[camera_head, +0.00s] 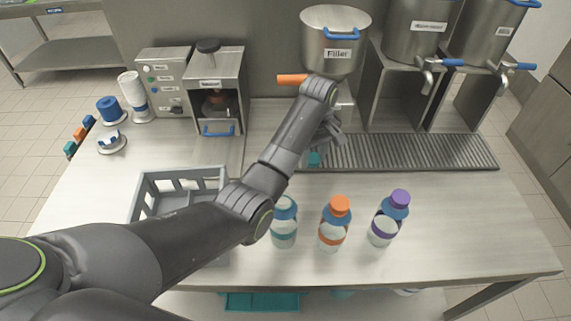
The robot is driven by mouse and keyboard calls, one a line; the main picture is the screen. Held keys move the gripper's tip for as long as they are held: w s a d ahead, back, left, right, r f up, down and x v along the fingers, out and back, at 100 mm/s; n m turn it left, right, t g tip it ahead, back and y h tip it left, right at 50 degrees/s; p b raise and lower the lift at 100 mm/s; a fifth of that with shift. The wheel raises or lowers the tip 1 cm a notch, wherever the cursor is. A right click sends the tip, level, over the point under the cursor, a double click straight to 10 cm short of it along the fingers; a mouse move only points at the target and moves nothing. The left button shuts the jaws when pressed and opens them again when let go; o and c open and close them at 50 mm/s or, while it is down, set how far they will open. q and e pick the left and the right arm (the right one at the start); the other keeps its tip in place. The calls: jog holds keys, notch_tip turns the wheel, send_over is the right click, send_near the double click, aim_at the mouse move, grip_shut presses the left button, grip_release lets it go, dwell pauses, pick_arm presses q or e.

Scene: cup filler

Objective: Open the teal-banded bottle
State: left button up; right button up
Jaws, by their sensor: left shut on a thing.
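The teal-banded bottle (284,232) stands upright on the table, left of two other bottles. My left arm passes close to its upper left side. Its blue shoulder shows, and I see no teal cap on top, though the arm is very near there. My left gripper (318,150) is behind the bottles, in front of the filler. It is shut on a small teal piece (314,159) that looks like the cap, held apart from the bottle. The wrist hides part of the fingers. My right gripper is not in view.
An orange-banded bottle (332,236) and a purple-banded bottle (384,230) stand to the right, both capped. A grey crate (146,183) is at left, partly under my arm. The filler (336,38) and a drain grate (420,151) are behind. The table's right side is clear.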

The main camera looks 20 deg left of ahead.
pick_arm(q)
jog(key=s+a+f, duration=0.1)
jog(key=a+f, duration=0.1)
jog(key=a+f+p, duration=0.1)
jog(key=a+f, duration=0.1)
jog(key=s+a+f+p, duration=0.1)
jog(key=a+f, duration=0.1)
jog(key=a, duration=0.1)
jog(key=shift+s+f, duration=0.3)
jog(key=shift+f, duration=0.05)
jog(key=shift+f+p, duration=0.35)
jog(key=shift+f, duration=2.1)
jog(key=shift+f, duration=0.15)
jog(key=o, duration=1.1)
